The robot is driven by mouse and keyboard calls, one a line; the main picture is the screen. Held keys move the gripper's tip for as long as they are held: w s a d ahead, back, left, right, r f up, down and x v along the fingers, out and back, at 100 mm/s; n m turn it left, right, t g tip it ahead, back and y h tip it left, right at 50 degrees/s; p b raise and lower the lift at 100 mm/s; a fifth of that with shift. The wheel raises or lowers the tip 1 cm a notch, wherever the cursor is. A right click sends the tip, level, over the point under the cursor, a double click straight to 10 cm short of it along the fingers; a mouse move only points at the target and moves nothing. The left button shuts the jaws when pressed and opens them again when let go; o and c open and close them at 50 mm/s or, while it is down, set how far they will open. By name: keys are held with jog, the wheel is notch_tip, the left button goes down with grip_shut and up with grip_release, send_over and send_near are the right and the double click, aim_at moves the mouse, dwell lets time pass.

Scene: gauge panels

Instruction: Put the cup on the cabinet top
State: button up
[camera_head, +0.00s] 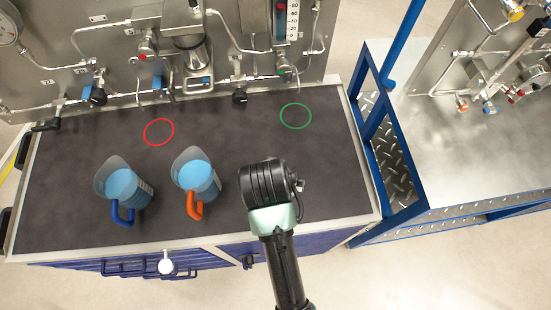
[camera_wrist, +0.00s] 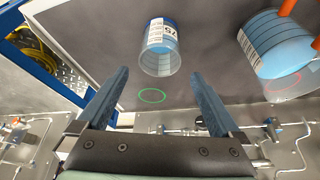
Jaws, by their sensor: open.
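A blue cup (camera_wrist: 158,38) with a clear rim and a white label marked 75 shows in the wrist view, ahead of my gripper (camera_wrist: 159,74). The jaws are open, with nothing between the fingertips. The cup is hidden in the head view, apparently behind my arm. The dark cabinet top (camera_head: 240,122) holds a blue-filled pitcher with an orange handle (camera_head: 195,178), also in the wrist view (camera_wrist: 275,45), and one with a blue handle (camera_head: 124,188). In the head view my wrist covers the fingers.
A red ring (camera_head: 159,132) and a green ring (camera_head: 296,116) mark the cabinet top; the green one (camera_wrist: 152,95) also shows in the wrist view. A gauge panel with pipes and valves (camera_head: 190,60) stands along the back. A blue-framed cart (camera_head: 385,150) stands at the right.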

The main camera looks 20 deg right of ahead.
jog(key=w+a+r+n+t, duration=0.15)
jog(key=w+r+t, duration=0.3)
jog(key=r, duration=0.55)
jog(key=w+a+r+t, duration=0.25)
jog(key=w+r, duration=0.25)
jog(key=r, duration=0.5)
jog(key=w+a+r+n+t, duration=0.1)
jog(key=w+r+t, duration=0.3)
jog(key=r, duration=0.6)
jog(key=s+a+r+n+t, duration=0.1)
jog(key=s+a+r+t, duration=0.1)
jog(key=r, duration=0.9)
jog(key=s+a+r+n+t+y, duration=0.1)
jog(key=s+r+t, duration=0.4)
jog(key=r, duration=0.6)
jog(key=s+a+r+n+t+y, duration=0.1)
jog(key=s+r+t, duration=0.3)
jog(key=r, duration=0.7)
jog(key=shift+a+n+t, duration=0.65)
jog(key=shift+a+t, duration=0.15)
jog(key=shift+a, duration=0.05)
